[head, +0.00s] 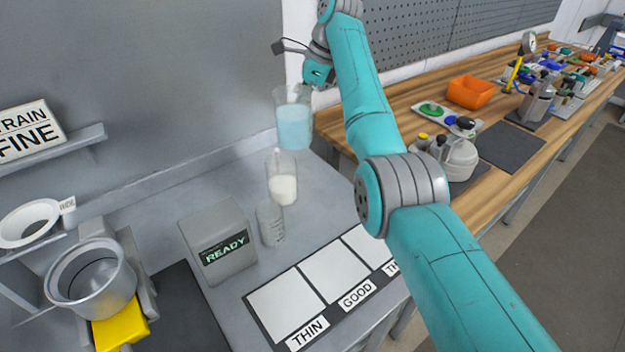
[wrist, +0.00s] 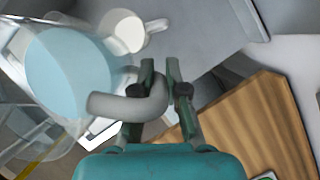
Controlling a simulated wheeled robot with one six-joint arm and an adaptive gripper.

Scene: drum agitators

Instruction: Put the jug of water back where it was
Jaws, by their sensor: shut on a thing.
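The jug of water (head: 294,122) is a clear vessel of pale blue liquid, upright at the far right end of the grey counter in the head view. It fills the left of the wrist view (wrist: 70,75), its grey curved handle reaching toward my fingers. My gripper (head: 318,76) is beside the jug's upper right side, shut on the handle; its fingers also show in the wrist view (wrist: 161,72). I cannot tell for certain whether the jug's base touches the counter. The grip is partly hidden in the head view.
A jug of white liquid (head: 283,186) and a clear beaker (head: 270,222) stand close in front. A READY box (head: 220,240), a metal pot (head: 92,275) and a labelled panel (head: 330,275) share the counter. A wooden bench (head: 400,110) with equipment lies right.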

